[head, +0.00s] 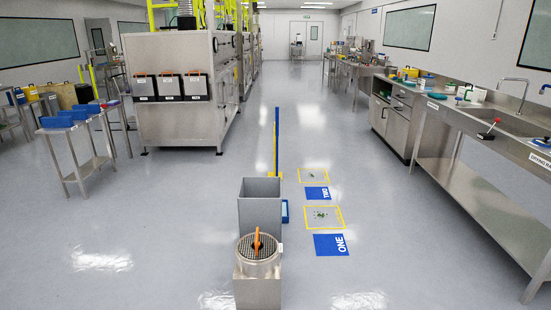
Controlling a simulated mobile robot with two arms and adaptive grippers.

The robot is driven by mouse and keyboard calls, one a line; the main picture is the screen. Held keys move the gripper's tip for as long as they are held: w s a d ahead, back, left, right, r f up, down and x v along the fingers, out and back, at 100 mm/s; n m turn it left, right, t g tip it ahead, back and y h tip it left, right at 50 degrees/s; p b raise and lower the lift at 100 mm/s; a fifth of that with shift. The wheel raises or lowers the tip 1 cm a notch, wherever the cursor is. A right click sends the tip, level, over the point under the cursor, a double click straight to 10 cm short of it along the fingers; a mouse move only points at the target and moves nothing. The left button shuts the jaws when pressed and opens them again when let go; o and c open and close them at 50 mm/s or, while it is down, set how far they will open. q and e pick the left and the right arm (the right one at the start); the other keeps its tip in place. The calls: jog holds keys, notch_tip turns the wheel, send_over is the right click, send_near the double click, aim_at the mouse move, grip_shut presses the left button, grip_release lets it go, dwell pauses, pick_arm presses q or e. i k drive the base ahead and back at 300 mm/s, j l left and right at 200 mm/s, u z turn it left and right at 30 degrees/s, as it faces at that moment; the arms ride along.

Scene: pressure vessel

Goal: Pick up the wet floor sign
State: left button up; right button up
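I cannot clearly make out a wet floor sign in the head view. A thin, tall blue upright thing (276,140) with yellow at its foot stands on the floor near the middle. It is too narrow from here to tell what it is. Neither of my grippers is in view.
A grey open bin (260,215) and a steel box with a round mesh top (257,285) stand close in front. Yellow floor squares lie beside blue mats ONE (331,245) and TWO (317,193). A steel sink bench (490,125) lines the right. The aisle behind is clear.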

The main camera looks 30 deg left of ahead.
aim_at(270, 174)
jog(key=i, duration=0.75)
jog(key=i+j, duration=0.15)
jog(key=i, duration=0.6)
jog(key=i+z, duration=0.1)
jog(key=i, duration=0.7)
jog(key=i+u, duration=0.3)
jog(key=i, duration=0.3)
jog(key=i+u, duration=0.3)
jog(key=i, duration=0.3)
jog(key=i+l+u, duration=0.25)
jog(key=i, duration=0.35)
jog(key=i+u, duration=0.1)
jog(key=i, duration=1)
jog(key=i+u, duration=0.1)
jog(key=i, duration=1.05)
jog(key=i+l+u, duration=0.1)
jog(key=i, duration=1)
jog(key=i+u, duration=0.7)
jog(key=u, duration=0.2)
jog(key=i+l+u, duration=0.3)
jog(key=u, duration=0.15)
